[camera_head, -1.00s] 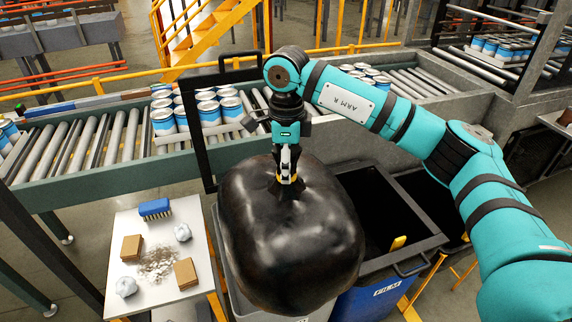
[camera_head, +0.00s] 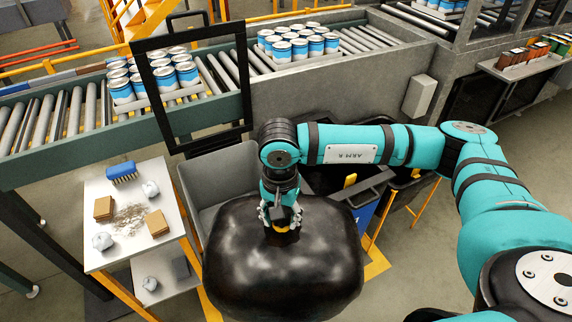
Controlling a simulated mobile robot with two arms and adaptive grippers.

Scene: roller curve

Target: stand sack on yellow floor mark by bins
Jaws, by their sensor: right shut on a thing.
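A bulging black sack (camera_head: 285,265) hangs from my right gripper (camera_head: 281,222), which is shut on its gathered top. The sack is in front of the grey bin (camera_head: 215,175) and covers part of it. Behind the arm and sack is a blue bin (camera_head: 364,215), mostly hidden. My left gripper is out of view.
A small white table (camera_head: 130,222) at left holds a blue brush (camera_head: 122,172), sponges, crumpled paper and debris. A roller conveyor (camera_head: 60,125) with trays of blue-white cans runs behind. A black frame (camera_head: 193,85) stands by it. Grey floor at right (camera_head: 430,235) is open.

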